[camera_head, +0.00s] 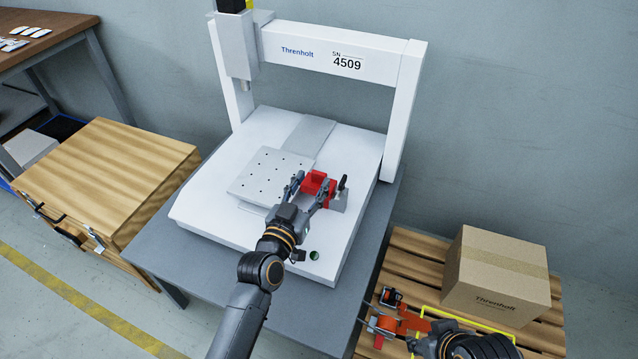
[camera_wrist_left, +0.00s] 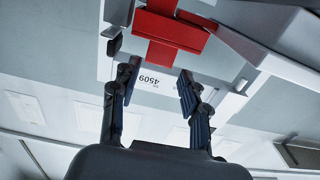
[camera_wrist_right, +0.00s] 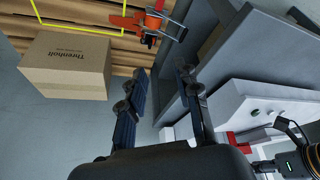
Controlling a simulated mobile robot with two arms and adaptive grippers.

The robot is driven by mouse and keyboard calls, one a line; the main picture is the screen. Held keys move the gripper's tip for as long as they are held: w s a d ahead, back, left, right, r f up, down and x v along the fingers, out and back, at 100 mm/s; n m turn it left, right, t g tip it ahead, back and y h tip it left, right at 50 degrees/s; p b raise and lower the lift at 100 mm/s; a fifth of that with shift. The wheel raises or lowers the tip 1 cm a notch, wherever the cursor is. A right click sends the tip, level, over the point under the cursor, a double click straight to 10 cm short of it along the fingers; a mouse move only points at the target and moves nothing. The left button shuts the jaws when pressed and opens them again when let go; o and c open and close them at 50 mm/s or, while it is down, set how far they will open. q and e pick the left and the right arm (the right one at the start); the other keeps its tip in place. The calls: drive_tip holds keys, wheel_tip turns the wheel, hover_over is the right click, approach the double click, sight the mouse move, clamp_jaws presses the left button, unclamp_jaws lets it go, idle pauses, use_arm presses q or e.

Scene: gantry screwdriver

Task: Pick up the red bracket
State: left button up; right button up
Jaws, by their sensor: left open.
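The red bracket (camera_head: 316,181) sits at the right side of the white gantry machine's bed, by a small grey fixture with a black-knobbed clamp (camera_head: 342,186). In the left wrist view the bracket (camera_wrist_left: 170,32) lies beyond the fingertips, clear of them in the picture. My left gripper (camera_head: 309,187) is open, its fingers reaching to either side of the bracket's near side; it is empty in the left wrist view (camera_wrist_left: 157,72). My right gripper (camera_wrist_right: 162,75) is open and empty, over the pallet side. Red also shows at the machine in the right wrist view (camera_wrist_right: 258,135).
The gantry frame (camera_head: 330,45) stands behind the bed. A perforated plate (camera_head: 265,172) lies left of the bracket. A cardboard box (camera_head: 495,277) and an orange tool (camera_head: 405,320) rest on a wooden pallet at right. A wooden cabinet (camera_head: 110,180) stands at left.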

sight(318, 175)
use_arm(q)
drive_tip(key=b+x, duration=0.1)
drive_tip(key=x, duration=0.3)
drive_tip(key=shift+w+d+f, duration=0.2)
drive_tip(key=shift+d, duration=0.05)
use_arm(e)
drive_tip(key=w+a+r+t+y, duration=0.1)
drive_tip(key=w+a+r+t, duration=0.1)
drive_tip(key=w, duration=0.5)
drive_tip(key=shift+a+r+t, duration=0.15)
drive_tip(key=shift+r+t, duration=0.3)
drive_tip(key=shift+t, duration=0.55)
use_arm(q)
drive_tip(key=shift+c, duration=0.2)
use_arm(e)
drive_tip(key=shift+w, duration=0.1)
use_arm(q)
clamp_jaws()
drive_tip(key=shift+r, duration=0.1)
